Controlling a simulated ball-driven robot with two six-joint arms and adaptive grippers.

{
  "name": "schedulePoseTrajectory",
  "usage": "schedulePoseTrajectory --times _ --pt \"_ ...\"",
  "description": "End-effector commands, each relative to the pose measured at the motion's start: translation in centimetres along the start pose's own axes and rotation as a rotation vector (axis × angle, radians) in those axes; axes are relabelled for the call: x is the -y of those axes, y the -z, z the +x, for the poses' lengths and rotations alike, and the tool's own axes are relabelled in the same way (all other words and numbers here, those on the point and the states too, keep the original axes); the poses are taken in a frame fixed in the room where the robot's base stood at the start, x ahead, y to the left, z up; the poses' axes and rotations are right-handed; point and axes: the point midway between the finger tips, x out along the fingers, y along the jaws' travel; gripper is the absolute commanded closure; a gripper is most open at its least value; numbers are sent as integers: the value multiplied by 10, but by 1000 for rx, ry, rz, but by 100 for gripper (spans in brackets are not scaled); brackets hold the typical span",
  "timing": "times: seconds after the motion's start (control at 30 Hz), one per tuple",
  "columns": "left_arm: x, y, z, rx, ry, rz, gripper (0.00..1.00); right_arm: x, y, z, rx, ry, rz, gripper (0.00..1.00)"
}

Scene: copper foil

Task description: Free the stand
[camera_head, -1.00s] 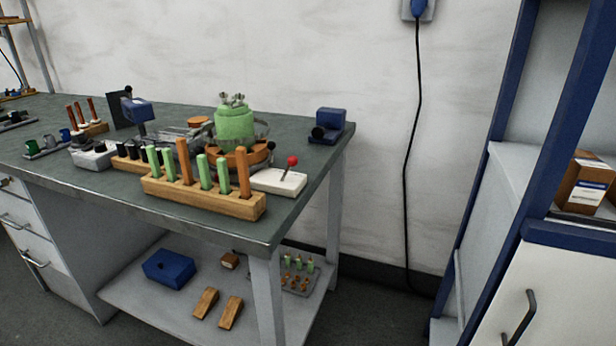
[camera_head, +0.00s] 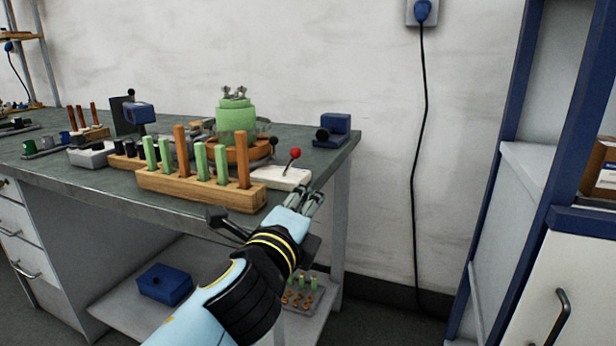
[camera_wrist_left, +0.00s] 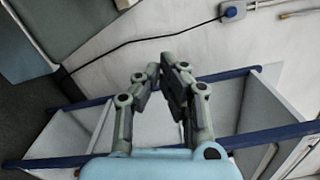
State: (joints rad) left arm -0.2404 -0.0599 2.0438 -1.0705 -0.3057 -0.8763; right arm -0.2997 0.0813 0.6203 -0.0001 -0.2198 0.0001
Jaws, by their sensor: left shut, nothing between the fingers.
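A green stepped cylinder (camera_head: 236,118) with small metal fittings on top sits on a round orange-brown stand (camera_head: 243,154) on the workbench. A long wooden block (camera_head: 200,191) with upright green and orange pegs stands in front and hides part of the round stand. My left gripper (camera_head: 309,201) is at the bench's front right edge, right of the peg block and apart from it. In the left wrist view, my left gripper (camera_wrist_left: 163,80) is shut and empty. My right gripper is not in view.
A white box with a red-knobbed lever (camera_head: 281,178) stands beside the peg block. A blue device (camera_head: 332,130) is at the back right corner. The bench (camera_head: 95,187) holds more tools at left. A blue-framed shelf (camera_head: 487,200) stands at right.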

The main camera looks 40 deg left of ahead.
Motion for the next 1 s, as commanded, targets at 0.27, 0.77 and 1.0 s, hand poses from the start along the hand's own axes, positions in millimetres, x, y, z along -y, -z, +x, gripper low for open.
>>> schedulePoseTrajectory --times 0.27,0.77,1.0 --pt "2 -1 0 2 3 2 100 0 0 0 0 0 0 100" --pt "3 -1 72 2 5 1 100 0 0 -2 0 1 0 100" --pt "3 -17 105 1 3 5 100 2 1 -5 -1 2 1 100"
